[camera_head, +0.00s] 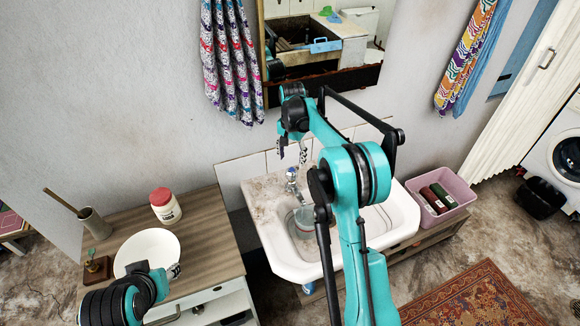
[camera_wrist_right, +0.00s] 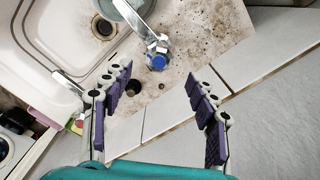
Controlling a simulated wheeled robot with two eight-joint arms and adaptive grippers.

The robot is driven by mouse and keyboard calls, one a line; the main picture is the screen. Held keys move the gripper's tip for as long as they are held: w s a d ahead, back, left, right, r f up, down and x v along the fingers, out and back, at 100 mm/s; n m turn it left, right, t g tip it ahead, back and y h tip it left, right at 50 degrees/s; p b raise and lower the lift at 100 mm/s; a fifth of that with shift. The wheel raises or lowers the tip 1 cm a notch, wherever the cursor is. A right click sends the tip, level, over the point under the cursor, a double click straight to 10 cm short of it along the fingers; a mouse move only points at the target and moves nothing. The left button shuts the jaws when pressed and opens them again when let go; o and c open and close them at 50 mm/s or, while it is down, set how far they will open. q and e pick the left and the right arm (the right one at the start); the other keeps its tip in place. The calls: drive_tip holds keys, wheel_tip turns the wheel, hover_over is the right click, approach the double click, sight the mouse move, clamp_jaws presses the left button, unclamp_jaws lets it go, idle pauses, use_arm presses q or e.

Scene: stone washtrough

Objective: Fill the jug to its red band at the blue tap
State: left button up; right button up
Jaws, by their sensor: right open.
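The jug (camera_head: 305,221) stands in the left part of the white sink under the tap, partly hidden by my right arm; its red band and water level cannot be made out. In the right wrist view a bluish-grey round edge, apparently the jug (camera_wrist_right: 128,9), is cut off at the top. The tap (camera_head: 292,180) has a blue-capped knob (camera_wrist_right: 157,61) and its spout reaches toward the jug. My right gripper (camera_head: 292,152) is open and empty above the tap; the knob shows beyond and between its fingers (camera_wrist_right: 160,118). My left gripper (camera_head: 172,271) is beside the white bowl, its fingers unclear.
The sink (camera_head: 398,222) has a stained ledge against the tiled wall. A wooden counter (camera_head: 205,235) at left holds a white bowl (camera_head: 147,245) and a red-lidded jar (camera_head: 165,206). A pink crate (camera_head: 463,190) with bottles stands right. A mirror hangs above.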

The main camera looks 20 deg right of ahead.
drive_tip(key=shift+r, duration=2.7)
idle(5.3)
